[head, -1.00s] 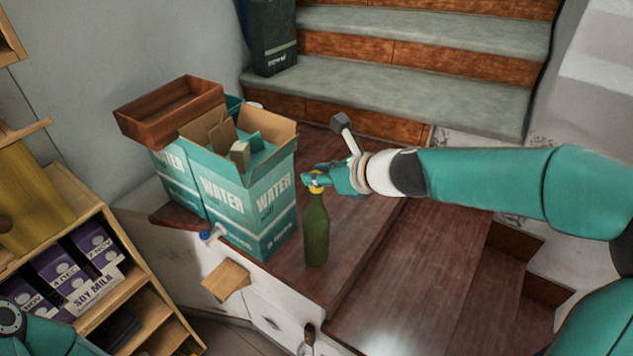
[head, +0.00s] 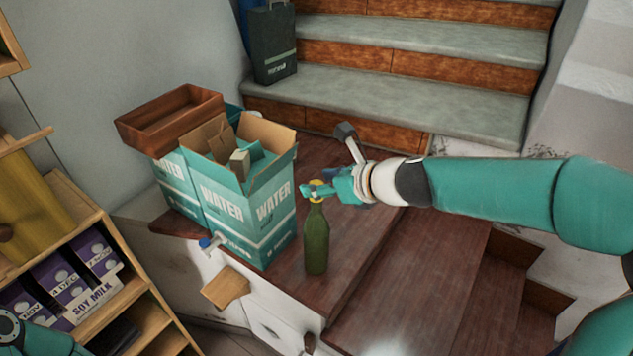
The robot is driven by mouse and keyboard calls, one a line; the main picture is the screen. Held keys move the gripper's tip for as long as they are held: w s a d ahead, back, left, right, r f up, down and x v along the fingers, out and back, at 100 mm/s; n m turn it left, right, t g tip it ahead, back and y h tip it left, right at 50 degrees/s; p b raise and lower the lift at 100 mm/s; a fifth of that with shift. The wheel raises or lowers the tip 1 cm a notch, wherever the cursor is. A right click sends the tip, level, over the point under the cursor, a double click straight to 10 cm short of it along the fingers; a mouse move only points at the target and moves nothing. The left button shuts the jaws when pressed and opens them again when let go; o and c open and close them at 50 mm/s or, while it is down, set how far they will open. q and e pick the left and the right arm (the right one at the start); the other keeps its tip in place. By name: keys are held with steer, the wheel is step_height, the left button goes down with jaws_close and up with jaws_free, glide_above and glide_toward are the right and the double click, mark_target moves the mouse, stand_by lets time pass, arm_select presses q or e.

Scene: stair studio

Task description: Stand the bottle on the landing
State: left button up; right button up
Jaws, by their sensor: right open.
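A green bottle (head: 316,241) with a yellow top stands upright on the dark wooden landing (head: 352,227), just right of the teal water box. My right gripper (head: 312,190) is at the bottle's neck, with its open fingers beside the yellow top. Whether the fingers touch the bottle cannot be told. My left gripper is out of view; only part of my left arm shows at the lower left.
Open cardboard water boxes (head: 246,215) stand close left of the bottle, with a brown wooden tray (head: 170,118) on top. Grey stairs (head: 400,95) rise behind, with a dark bag (head: 273,45) on a step. A shelf with soy milk cartons (head: 75,280) is at the left. The landing right of the bottle is clear.

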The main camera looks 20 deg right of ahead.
steer(key=p+v, duration=0.3)
steer(key=v, duration=0.7)
steer(key=s+a+f+n+g+h, duration=0.1)
steer(key=s+f+n+g, duration=0.35)
steer(key=f, duration=0.85)
steer(key=s+a+f+n+g+h, duration=0.1)
steer(key=f+n+g, duration=0.1)
steer(key=f+n, duration=0.8)
steer(key=s+a+f+n+g, duration=0.1)
steer(key=s+a+f+n, duration=0.2)
steer(key=s+f+n, duration=0.3)
steer(key=s+a+f+n+g, duration=0.2)
steer(key=s+a+f+n, duration=0.2)
steer(key=s+f+n, duration=0.3)
step_height(320, 180, down, 5)
steer(key=shift+a+f+n, duration=0.1)
steer(key=shift+a+n, duration=0.2)
steer(key=shift+n, duration=0.05)
